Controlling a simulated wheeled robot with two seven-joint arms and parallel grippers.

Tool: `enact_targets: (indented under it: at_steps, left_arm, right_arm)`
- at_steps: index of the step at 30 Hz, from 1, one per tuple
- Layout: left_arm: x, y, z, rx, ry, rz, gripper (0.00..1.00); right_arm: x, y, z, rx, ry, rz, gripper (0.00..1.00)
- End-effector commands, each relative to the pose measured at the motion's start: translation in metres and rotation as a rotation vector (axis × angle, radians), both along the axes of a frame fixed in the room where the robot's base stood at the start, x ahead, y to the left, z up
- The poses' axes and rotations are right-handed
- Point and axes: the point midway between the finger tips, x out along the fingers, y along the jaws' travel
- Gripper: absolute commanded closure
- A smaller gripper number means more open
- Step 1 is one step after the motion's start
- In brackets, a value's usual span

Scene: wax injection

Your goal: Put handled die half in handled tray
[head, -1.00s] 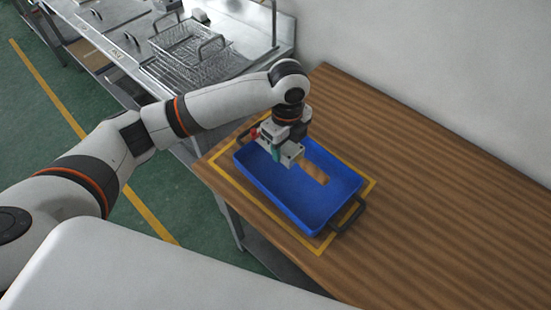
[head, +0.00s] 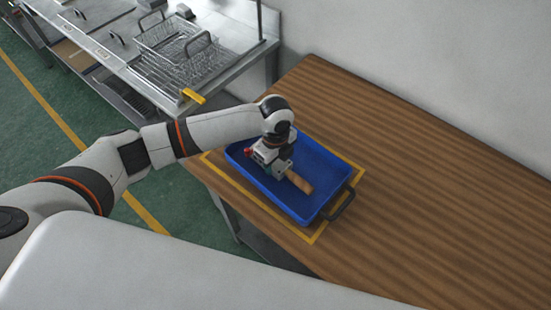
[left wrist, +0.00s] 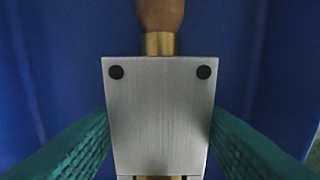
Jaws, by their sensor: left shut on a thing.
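The blue handled tray (head: 310,206) lies on the wooden table inside a yellow outline, with a black handle at its near right end. My left gripper (head: 281,172) is down inside the tray. It is shut on the handled die half, whose brown wooden handle (head: 299,183) points toward the tray's black handle. In the left wrist view the die half's grey metal block (left wrist: 160,105) sits between the green finger pads, with a brass collar and the wooden handle beyond it. Blue tray surface fills the background. I cannot tell whether the die half touches the tray floor. My right gripper is not in view.
The table (head: 430,190) is bare to the right of the tray, up to the pale wall. A steel counter with a wire basket (head: 172,40) stands at the back left. A yellow-handled item (head: 194,96) lies at the counter's edge.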

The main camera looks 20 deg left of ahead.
Motion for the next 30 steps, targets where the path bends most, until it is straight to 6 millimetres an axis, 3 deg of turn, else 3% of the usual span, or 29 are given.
enact_targets:
  at_steps: [6, 7, 11, 22, 30]
  left_arm:
    - [0.001, 0.0, -0.001, -0.001, -0.002, 0.001, 0.91]
    - [0.0, 0.0, -0.002, 0.0, 0.001, 0.001, 0.48]
    - [0.0, 0.0, -0.002, 0.0, 0.001, 0.001, 0.29]
    - [0.001, 0.0, 0.005, -0.001, 0.0, 0.001, 0.29]
    - [0.002, 0.0, 0.056, -0.002, -0.004, 0.0, 0.29]
  right_arm:
    - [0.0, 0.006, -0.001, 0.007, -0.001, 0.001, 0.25]
    - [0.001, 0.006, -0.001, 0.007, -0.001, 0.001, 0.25]
    - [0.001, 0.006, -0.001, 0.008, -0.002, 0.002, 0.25]
    - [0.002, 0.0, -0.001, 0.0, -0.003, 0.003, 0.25]
    - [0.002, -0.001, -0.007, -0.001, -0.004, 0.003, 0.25]
